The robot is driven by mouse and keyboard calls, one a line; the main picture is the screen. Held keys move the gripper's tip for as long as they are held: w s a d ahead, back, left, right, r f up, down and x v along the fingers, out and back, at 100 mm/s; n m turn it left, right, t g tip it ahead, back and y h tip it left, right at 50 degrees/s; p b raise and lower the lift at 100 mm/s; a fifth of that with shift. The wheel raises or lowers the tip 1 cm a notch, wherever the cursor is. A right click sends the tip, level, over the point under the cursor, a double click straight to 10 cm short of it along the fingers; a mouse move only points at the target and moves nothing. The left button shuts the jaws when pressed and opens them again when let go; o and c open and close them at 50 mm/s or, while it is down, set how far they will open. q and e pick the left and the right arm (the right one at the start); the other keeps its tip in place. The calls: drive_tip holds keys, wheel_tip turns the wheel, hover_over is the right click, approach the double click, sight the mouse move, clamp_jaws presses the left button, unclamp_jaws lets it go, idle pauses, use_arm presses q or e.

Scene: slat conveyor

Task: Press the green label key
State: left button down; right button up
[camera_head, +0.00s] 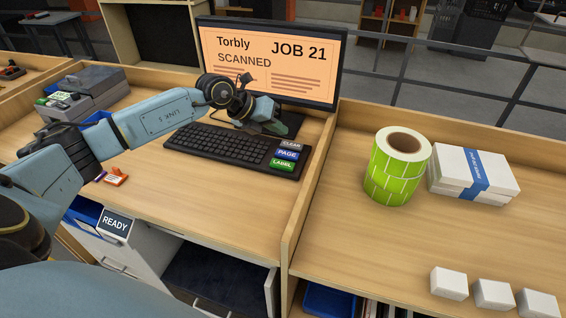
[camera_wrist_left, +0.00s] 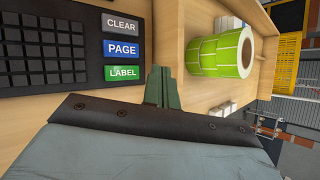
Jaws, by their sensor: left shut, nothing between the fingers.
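The green LABEL key (camera_head: 283,164) is the lowest of three large keys at the right end of the black keyboard (camera_head: 228,145). The blue PAGE key (camera_head: 287,154) and the grey CLEAR key (camera_head: 291,144) lie behind it. My left gripper (camera_head: 280,129) is shut and empty, above the keyboard's back right part. In the left wrist view the closed green fingertips (camera_wrist_left: 160,88) show just right of and below the LABEL key (camera_wrist_left: 122,72). I cannot tell their height over it, and no contact is visible. My right gripper is in neither view.
A monitor (camera_head: 270,66) reading "Torbly JOB 21 SCANNED" stands behind the keyboard. A wooden divider (camera_head: 306,190) rises right of the keys. Beyond it are a green label roll (camera_head: 392,178), white stacked boxes (camera_head: 450,184) and small white boxes (camera_head: 449,283).

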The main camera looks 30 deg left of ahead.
use_arm(q)
drive_tip(key=shift+f, duration=0.1)
drive_tip(key=b, duration=0.6)
hover_over(290, 162)
drive_tip(key=s+a, duration=0.2)
drive_tip(key=s, duration=0.1)
wheel_tip(290, 162, down, 8)
drive_tip(key=shift+w+r, duration=0.1)
drive_tip(key=shift+f+b, duration=0.35)
drive_tip(key=shift+f, duration=0.05)
idle(0.9)
drive_tip(key=shift+f, duration=0.45)
